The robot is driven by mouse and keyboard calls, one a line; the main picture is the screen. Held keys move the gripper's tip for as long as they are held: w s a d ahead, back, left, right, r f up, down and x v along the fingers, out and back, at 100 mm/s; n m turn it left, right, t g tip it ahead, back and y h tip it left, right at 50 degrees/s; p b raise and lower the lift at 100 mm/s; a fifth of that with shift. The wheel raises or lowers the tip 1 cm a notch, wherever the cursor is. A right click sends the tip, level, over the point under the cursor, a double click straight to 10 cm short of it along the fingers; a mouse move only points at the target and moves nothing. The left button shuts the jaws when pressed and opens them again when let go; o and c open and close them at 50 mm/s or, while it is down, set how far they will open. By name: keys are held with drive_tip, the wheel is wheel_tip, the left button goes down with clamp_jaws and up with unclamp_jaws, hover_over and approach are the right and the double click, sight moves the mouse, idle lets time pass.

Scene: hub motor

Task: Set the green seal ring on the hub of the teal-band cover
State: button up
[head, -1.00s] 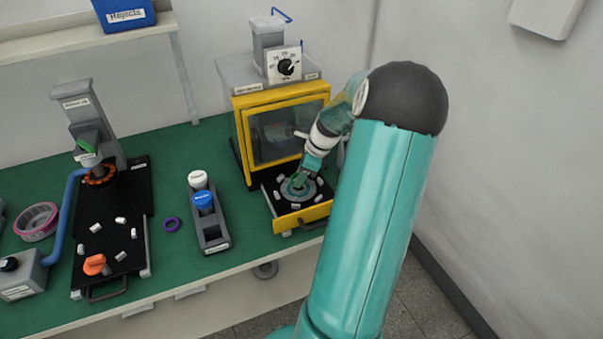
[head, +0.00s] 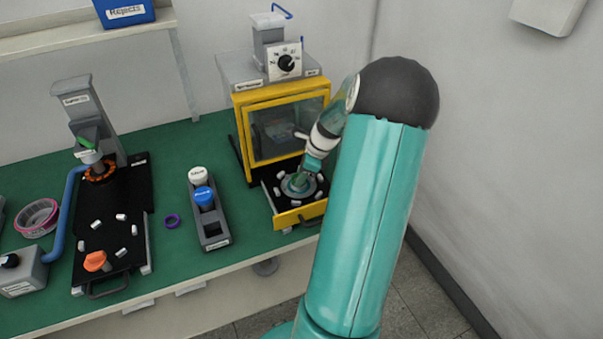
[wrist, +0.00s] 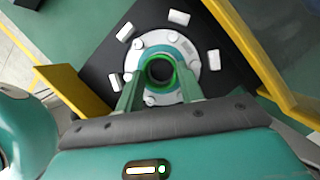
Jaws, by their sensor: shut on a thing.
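The teal-band cover (wrist: 190,84) is a grey round plate with bolt heads and a teal band around its raised hub. It lies on the black drawer plate of the yellow machine, and shows in the head view (head: 311,191). The green seal ring (wrist: 160,57) is at the cover's centre in the wrist view, around or just over the dark hub opening. I cannot tell whether it touches the hub. My gripper (wrist: 159,84) is shut on the ring, pointing down at the cover. In the head view my gripper (head: 301,181) partly hides the hub.
White blocks surround the cover. The yellow drawer front (head: 300,215) and the machine's yellow door frame (head: 250,135) stand close by. A bottle rack (head: 214,229), a purple ring (head: 172,221) and a black press plate (head: 112,225) lie to the left on the green table.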

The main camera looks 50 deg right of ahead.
drive_tip(key=o, duration=1.1)
drive_tip(key=shift+c, duration=0.2)
drive_tip(key=v, duration=1.4)
drive_tip(key=shift+f, duration=0.1)
